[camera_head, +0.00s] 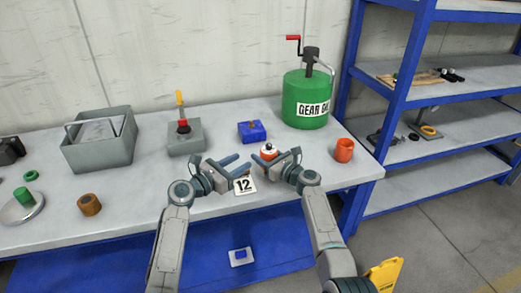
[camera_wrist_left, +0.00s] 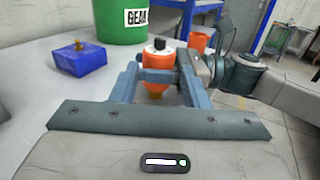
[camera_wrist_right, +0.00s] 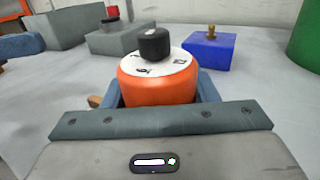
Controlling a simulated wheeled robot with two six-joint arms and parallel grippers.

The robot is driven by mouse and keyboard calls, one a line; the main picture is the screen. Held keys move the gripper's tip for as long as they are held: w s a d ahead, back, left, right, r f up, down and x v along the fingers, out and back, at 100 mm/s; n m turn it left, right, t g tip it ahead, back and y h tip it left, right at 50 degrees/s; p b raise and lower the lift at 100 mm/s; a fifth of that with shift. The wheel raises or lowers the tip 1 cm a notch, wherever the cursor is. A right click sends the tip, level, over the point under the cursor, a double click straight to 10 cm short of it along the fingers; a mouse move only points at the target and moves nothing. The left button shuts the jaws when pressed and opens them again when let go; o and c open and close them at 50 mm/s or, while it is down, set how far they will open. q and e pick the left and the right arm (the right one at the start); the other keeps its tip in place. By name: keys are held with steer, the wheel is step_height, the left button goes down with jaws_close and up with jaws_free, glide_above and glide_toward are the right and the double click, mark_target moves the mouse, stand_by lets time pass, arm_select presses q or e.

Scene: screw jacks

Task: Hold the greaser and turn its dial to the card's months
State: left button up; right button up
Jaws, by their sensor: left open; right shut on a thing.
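The greaser (camera_head: 268,153) is an orange cylinder with a white dial top and a black knob. My right gripper (camera_head: 270,158) is shut on its body. The right wrist view shows the orange body (camera_wrist_right: 158,88) between the fingers, with the white dial (camera_wrist_right: 178,64) and black knob (camera_wrist_right: 155,44) above; the dial marks are too small to read surely. My left gripper (camera_head: 236,165) is open and empty, left of the greaser. In the left wrist view the greaser (camera_wrist_left: 158,68) appears upright beyond and between the open fingers. The card (camera_head: 244,186) reads 12.
A green gear-oil can (camera_head: 304,100) and a blue block (camera_head: 252,132) stand behind the greaser. An orange cup (camera_head: 344,150) stands to the right. A grey block with a red-and-yellow lever (camera_head: 185,138) and a grey bin (camera_head: 98,150) stand left. A blue shelf (camera_head: 440,110) is at right.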

mark_target(266, 147)
arm_select(q)
steer(key=x, duration=1.1)
steer(key=shift+w+f, duration=0.1)
